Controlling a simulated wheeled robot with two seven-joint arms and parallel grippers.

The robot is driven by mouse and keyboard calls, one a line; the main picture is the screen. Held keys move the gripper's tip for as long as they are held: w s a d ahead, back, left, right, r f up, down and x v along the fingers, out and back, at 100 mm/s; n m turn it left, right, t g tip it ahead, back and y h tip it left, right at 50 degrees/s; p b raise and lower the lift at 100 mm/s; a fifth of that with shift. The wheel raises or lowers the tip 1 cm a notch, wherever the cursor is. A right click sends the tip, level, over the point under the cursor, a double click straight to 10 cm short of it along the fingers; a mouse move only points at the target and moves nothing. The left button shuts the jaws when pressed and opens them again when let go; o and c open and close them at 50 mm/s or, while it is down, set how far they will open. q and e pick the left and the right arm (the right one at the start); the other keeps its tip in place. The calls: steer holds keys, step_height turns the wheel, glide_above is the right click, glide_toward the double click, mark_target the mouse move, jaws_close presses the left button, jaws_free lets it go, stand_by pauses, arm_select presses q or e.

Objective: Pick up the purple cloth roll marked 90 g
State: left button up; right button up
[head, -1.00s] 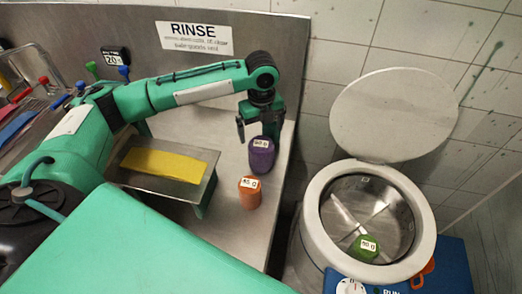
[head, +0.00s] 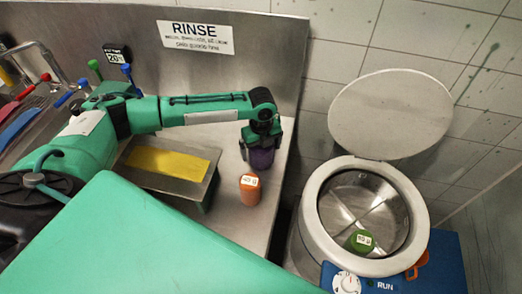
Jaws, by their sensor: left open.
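The purple cloth roll (head: 261,160) stands on the steel counter (head: 250,225) at the back right. Its label is hidden now behind my gripper; it shows 90 g in the earlier frame. My left gripper (head: 260,152) is open and has come down over the roll from above. Its fingers are around the upper part of the roll, and I cannot tell whether they touch it. My right gripper is not in view.
An orange roll (head: 250,192) with a label stands just in front of the purple one. A yellow cloth (head: 167,163) lies on a steel stand to the left. A round drum (head: 310,205) with its lid (head: 392,115) open holds a green roll (head: 358,243).

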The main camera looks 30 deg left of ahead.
arm_select(q)
steer(key=c, duration=1.3)
steer(key=shift+o, duration=0.2)
steer(key=shift+r, duration=0.1)
